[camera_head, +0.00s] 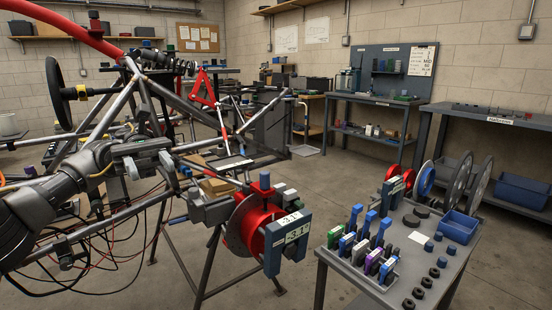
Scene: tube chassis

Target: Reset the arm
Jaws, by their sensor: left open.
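My left arm comes in from the left edge, and its left gripper (151,164) is in front of the tube chassis (150,100). The jaws are apart, and I see nothing held between them. The fingers overlap the chassis tubes in the picture, so I cannot tell whether they touch. The chassis is a frame of grey tubes on stands, with a red tube (62,28) at the upper left. A red disc (246,226) with a digital angle gauge (287,243) reading about -3.1° is mounted at its near right end. My right gripper is not in view.
A small grey table (400,262) at the lower right holds coloured clamps (365,240), black rings and a blue bin (458,227). Loose cables (105,235) hang below my left arm. Workbenches (370,100) line the back wall. Open floor (335,185) lies between.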

